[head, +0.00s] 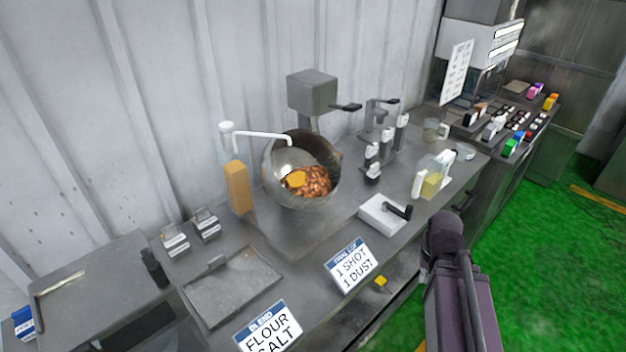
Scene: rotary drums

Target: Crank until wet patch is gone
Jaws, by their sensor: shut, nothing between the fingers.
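A tilted metal drum (333,150) stands open toward me on the bench, holding brown nut-like pieces (317,185). A smooth orange patch (296,179) lies on the pieces at their left side; I take it to be the wet patch. A white box with a black crank handle (398,210) sits on the bench to the right of the drum. A grey box (312,92) behind the drum has a dark handle (345,107) at its right. My arm shows at the lower right, but my gripper is not visible in this view.
An orange-filled bottle (237,188) with a white spout reaches over the drum. A sign (352,265) reads "1 SHOT 1 DUST"; another (268,328) reads "FLOUR SALT". A tray (232,285), shakers (372,160) and a yellow-filled jug (432,182) crowd the bench. Green floor lies right.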

